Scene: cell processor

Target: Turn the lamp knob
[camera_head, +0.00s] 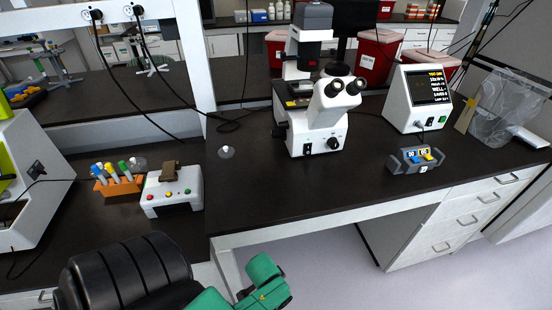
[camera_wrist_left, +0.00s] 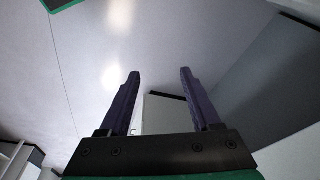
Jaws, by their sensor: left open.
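A white microscope (camera_head: 318,112) with a black upper part and two eyepieces stands upright on the dark bench. A small round black knob (camera_head: 334,143) sits on the front of its base, beside a dark switch; which of its controls is the lamp knob is not labelled legibly. My left arm, black and green, comes in low at the left, in front of the bench edge and well short of the microscope. In the left wrist view my left gripper (camera_wrist_left: 160,73) has its two purple fingers apart, with nothing between them. My right gripper is not in view.
A white device with a screen (camera_head: 419,97) and a dark grey block (camera_head: 415,159) stand right of the microscope. An orange tube rack (camera_head: 119,186) and a white box with coloured buttons (camera_head: 172,191) stand left. Bench in front of the microscope is clear.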

